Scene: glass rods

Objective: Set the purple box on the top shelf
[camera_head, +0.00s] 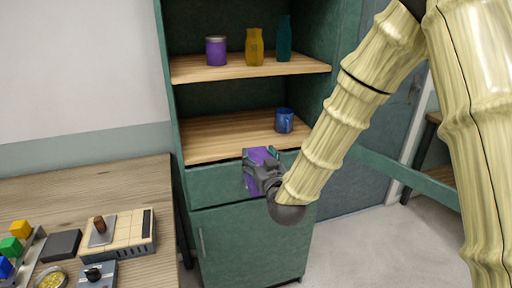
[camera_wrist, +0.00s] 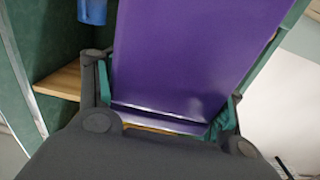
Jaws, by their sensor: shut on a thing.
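The purple box (camera_head: 252,181) is held in my gripper (camera_head: 262,168) in front of the shelf unit, at about the height of its drawer. In the wrist view the purple box (camera_wrist: 190,60) fills the middle, between the two fingers of my gripper (camera_wrist: 168,105). The upper shelf (camera_head: 245,68) in view is a wooden board in the green cabinet. It bears a purple jar (camera_head: 216,50), a yellow bottle (camera_head: 254,47) and a teal bottle (camera_head: 284,40). The cabinet's top is out of view.
A lower wooden shelf (camera_head: 230,138) holds a blue mug (camera_head: 284,121) at its right; its left part is clear. A wooden table (camera_head: 100,190) with blocks and devices stands at the left. A green rail (camera_head: 405,178) runs at the right.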

